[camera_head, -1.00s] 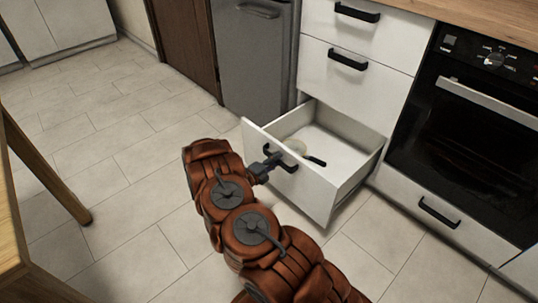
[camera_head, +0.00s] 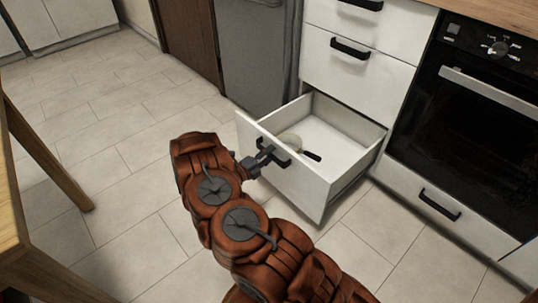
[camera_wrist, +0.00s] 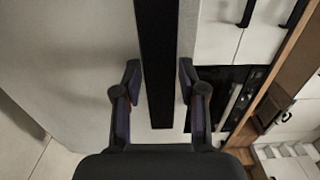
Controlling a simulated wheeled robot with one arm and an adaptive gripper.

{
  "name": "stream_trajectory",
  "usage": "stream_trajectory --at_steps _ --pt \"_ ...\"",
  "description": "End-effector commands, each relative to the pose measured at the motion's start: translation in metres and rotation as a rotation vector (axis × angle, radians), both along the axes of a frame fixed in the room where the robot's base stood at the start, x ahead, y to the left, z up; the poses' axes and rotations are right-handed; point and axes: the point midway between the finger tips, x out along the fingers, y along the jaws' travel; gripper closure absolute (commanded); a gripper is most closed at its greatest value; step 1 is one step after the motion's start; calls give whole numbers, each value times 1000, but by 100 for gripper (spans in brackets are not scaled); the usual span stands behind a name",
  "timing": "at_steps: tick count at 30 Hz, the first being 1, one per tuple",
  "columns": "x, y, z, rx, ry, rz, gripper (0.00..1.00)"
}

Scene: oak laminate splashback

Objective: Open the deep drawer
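The deep drawer (camera_head: 318,193) is the lowest drawer of the white cabinet left of the oven, and it stands well open. Its black bar handle (camera_head: 276,151) is on the front panel. My gripper (camera_head: 262,161) is at this handle in the head view. In the wrist view the dark handle bar (camera_wrist: 155,100) runs between the two fingers of my gripper (camera_wrist: 160,72), with a fingertip against or very close to each side. Inside the drawer lies a pale round item (camera_head: 290,139) with a dark handle, partly hidden by the front panel.
Two shut white drawers (camera_head: 360,67) are above the open one. The black oven (camera_head: 470,130) is to the right, and a grey appliance (camera_head: 255,60) to the left. A wooden table (camera_head: 12,230) stands at the left edge. Tiled floor (camera_head: 110,150) in front is clear.

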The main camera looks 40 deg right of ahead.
Motion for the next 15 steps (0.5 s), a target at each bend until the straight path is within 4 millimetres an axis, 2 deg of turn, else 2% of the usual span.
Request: stream_trajectory --at_steps 10,15 --pt "0 1 0 0 -1 1 50" --pt "1 10 0 0 -1 4 50"
